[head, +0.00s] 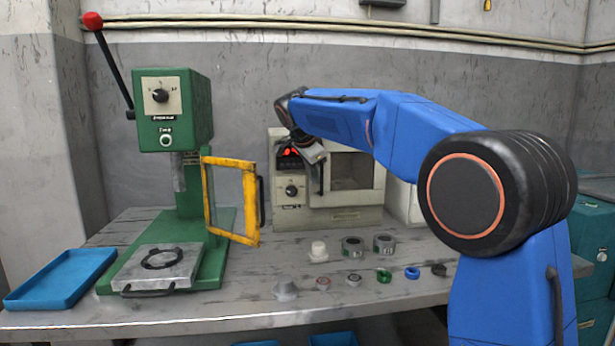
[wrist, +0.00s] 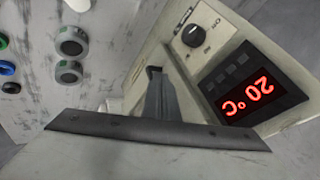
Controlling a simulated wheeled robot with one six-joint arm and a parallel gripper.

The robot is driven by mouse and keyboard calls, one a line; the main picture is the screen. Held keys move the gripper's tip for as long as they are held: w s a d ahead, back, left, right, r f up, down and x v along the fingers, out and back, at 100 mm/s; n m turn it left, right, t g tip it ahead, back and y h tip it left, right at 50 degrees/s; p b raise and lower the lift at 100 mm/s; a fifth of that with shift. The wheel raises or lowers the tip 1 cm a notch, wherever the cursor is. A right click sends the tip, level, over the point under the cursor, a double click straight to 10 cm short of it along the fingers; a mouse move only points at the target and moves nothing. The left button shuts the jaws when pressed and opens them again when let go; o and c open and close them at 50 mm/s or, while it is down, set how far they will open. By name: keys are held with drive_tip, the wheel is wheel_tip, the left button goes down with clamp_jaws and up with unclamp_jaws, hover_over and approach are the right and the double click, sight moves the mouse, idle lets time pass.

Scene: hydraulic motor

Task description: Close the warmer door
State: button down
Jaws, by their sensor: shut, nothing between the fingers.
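The warmer (head: 345,216) is a cream box at the back middle of the bench, with a window on the right of its front. Its control panel (wrist: 197,42) has a black knob, and its red display reads 20 °C in the wrist view. My gripper (head: 320,178) is in front of the warmer, between the panel and the window. Its dark fingers (wrist: 160,92) are together and empty, close to the warmer front. My wrist and arm cover the top of the front. I cannot tell whether the door is fully shut or slightly ajar.
A green press (head: 180,110) with a yellow-framed guard (head: 250,235) stands to the left. A blue tray (head: 62,278) lies at the left bench end. Tape-like rolls (head: 352,247) and several small rings lie in front of the warmer. The bench (head: 240,295) front middle is mostly clear.

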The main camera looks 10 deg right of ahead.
drive_tip(key=a+v, duration=0.1)
drive_tip(key=v, duration=0.9)
drive_tip(key=s+d+f+n, duration=0.35)
drive_tip(key=s+d, duration=0.35)
drive_tip(key=s, duration=0.3)
drive_tip(key=s+d+f+n+y, duration=0.1)
drive_tip(key=s+d+f+n, duration=0.2)
drive_tip(key=s+f, duration=0.7)
drive_tip(key=s+d+f+n+g+y, duration=0.1)
drive_tip(key=s+d+f+n, duration=0.3)
drive_tip(key=s+f, duration=0.6)
drive_tip(key=s+d+f+n+g+y, duration=0.1)
drive_tip(key=s+d+f+n, duration=0.2)
drive_tip(key=s+f, duration=0.8)
drive_tip(key=s+d, duration=0.1)
drive_tip(key=s, duration=0.5)
drive_tip(key=shift+d, duration=0.35)
